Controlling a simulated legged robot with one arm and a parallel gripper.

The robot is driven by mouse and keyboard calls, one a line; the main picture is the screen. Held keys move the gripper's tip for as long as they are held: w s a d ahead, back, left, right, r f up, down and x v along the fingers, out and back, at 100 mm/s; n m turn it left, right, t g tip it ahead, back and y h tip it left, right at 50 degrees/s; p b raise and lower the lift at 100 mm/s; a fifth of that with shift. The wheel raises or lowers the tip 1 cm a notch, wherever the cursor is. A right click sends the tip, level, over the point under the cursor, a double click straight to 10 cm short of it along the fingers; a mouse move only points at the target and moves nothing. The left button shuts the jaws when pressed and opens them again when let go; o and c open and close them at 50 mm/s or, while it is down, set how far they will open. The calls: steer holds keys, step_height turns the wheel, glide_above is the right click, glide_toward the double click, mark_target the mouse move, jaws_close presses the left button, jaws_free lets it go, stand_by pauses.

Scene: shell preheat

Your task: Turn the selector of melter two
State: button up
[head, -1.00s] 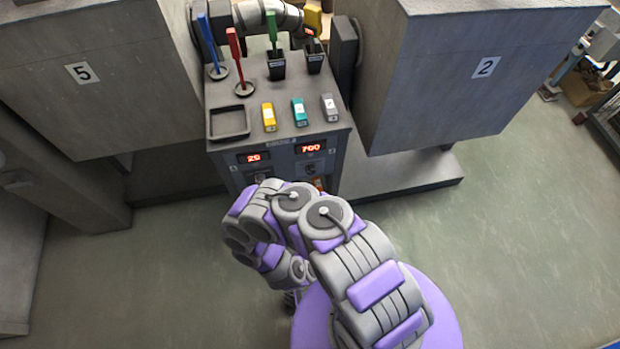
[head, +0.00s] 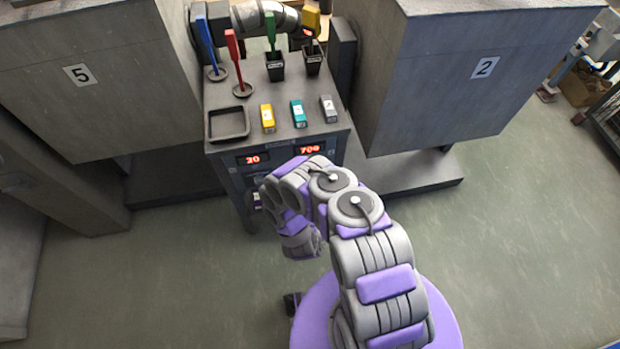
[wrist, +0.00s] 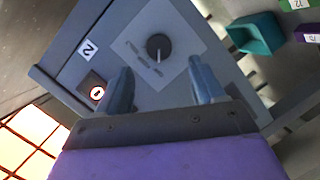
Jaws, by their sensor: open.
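A dark round selector knob (wrist: 159,47) with a pale pointer line sits on a light plate in the wrist view, beside a label "2". My gripper (wrist: 162,82) is open, with its two blue-grey fingers apart. In the picture the knob shows just beyond the fingertips, between their lines, with nothing held. I cannot tell the exact gap in depth. The melter marked 2 (head: 470,85) is the big grey block at the right in the head view. My arm hides the gripper and the selector there.
The console (head: 285,140) carries two red displays, "20" and "700", an empty tray (head: 228,135), three coloured blocks and upright tools. A melter marked 5 (head: 100,110) stands at left.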

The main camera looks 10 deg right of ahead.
steer(key=b+x, duration=0.2)
steer(key=x, duration=0.5)
steer(key=shift+c, duration=0.2)
steer(key=c, duration=1)
